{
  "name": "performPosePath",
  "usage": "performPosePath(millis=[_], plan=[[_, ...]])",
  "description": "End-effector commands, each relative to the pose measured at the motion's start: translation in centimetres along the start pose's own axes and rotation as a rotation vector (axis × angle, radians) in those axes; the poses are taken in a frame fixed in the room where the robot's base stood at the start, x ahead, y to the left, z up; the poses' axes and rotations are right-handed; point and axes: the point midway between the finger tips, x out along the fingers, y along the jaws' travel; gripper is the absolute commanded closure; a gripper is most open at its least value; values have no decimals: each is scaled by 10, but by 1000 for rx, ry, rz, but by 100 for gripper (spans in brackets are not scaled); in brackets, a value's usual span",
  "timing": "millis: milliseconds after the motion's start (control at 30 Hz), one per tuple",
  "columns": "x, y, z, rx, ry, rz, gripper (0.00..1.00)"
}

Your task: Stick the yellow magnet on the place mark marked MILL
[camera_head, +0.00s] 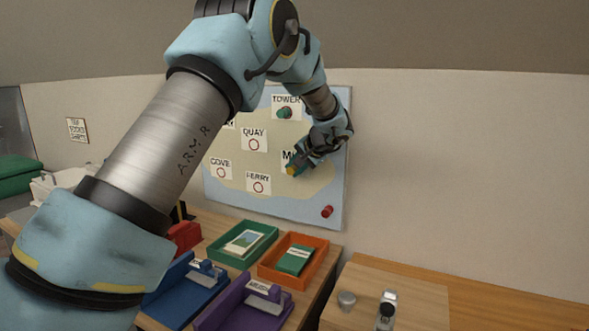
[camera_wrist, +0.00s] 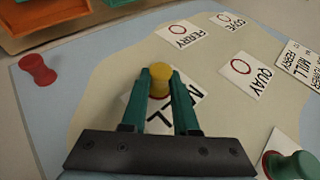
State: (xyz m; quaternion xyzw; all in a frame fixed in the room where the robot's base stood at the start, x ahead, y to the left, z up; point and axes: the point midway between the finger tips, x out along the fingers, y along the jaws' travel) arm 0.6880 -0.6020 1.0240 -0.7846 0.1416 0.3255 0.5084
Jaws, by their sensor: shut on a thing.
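The yellow magnet (camera_wrist: 160,76) is between the green fingertips of my gripper (camera_wrist: 160,88), which is shut on it. In the head view my gripper (camera_head: 297,164) is at the right part of the map board (camera_head: 270,206), and the magnet (camera_head: 290,171) shows as a small yellow spot at its tip. The MILL card (camera_wrist: 188,92) lies right behind the magnet and fingers, which cover part of it, including its place ring. I cannot tell whether the magnet touches the board.
A red magnet (camera_head: 327,211) is at the board's lower right. A green magnet (camera_head: 285,113) sits on the TOWER card. The QUAY (camera_head: 254,138), COVE (camera_head: 221,168) and FERRY (camera_head: 258,183) cards show empty rings. Green (camera_head: 243,245) and orange (camera_head: 294,260) trays stand below.

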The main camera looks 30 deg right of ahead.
Motion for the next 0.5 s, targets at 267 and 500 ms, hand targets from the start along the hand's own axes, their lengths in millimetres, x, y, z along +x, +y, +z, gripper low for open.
performPosePath(millis=[267,500], plan=[[0,0,-1,0,-1,0,100],[1,0,-1,0,-1,0,68]])
